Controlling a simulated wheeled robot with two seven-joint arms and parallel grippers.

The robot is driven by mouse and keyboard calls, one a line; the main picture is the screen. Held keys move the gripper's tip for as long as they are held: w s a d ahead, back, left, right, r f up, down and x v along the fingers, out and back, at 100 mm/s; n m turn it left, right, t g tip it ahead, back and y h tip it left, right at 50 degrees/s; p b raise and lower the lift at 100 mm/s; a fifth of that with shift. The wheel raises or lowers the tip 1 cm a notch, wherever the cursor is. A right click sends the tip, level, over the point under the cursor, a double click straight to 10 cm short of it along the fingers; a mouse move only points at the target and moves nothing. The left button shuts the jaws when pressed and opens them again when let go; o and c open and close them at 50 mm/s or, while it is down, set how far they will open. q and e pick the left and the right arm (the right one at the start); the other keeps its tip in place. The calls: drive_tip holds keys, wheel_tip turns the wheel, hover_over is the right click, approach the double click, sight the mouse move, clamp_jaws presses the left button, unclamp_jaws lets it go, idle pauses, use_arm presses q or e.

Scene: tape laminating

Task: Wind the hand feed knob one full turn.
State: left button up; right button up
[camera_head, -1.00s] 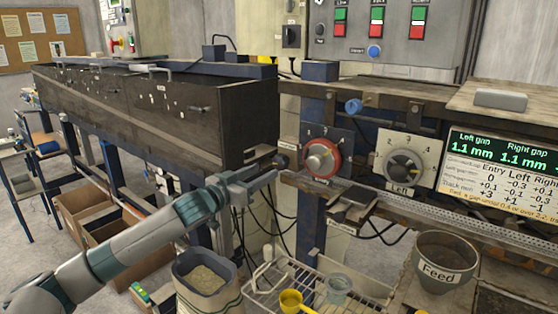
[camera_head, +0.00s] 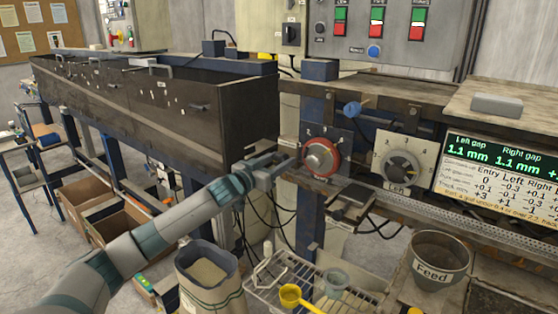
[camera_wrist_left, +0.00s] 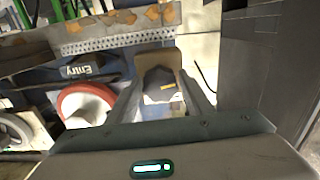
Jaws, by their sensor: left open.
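A dark grey knob with an orange mark (camera_wrist_left: 160,86) lies between the fingers of my left gripper (camera_wrist_left: 161,88) in the left wrist view. It appears to be the hand feed knob, but I see no label on it. The fingers stand on either side of it; contact cannot be told. In the head view my left gripper (camera_head: 286,163) is open just left of the red-ringed Entry dial (camera_head: 321,157) and hides the knob. The Entry dial also shows in the left wrist view (camera_wrist_left: 86,104), beside the fingers. My right gripper is not in view.
The grey Left dial (camera_head: 401,167) and gap display (camera_head: 503,160) are to the right. A long dark trough (camera_head: 150,110) ends left of the gripper. Below are a wire rack (camera_head: 268,284), a yellow scoop (camera_head: 290,295), a Feed bucket (camera_head: 440,262) and a sack (camera_head: 207,285).

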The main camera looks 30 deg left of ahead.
use_arm(q)
drive_tip(key=shift+c, duration=0.3)
drive_tip(key=c, duration=0.7)
drive_tip(key=shift+m, duration=0.6)
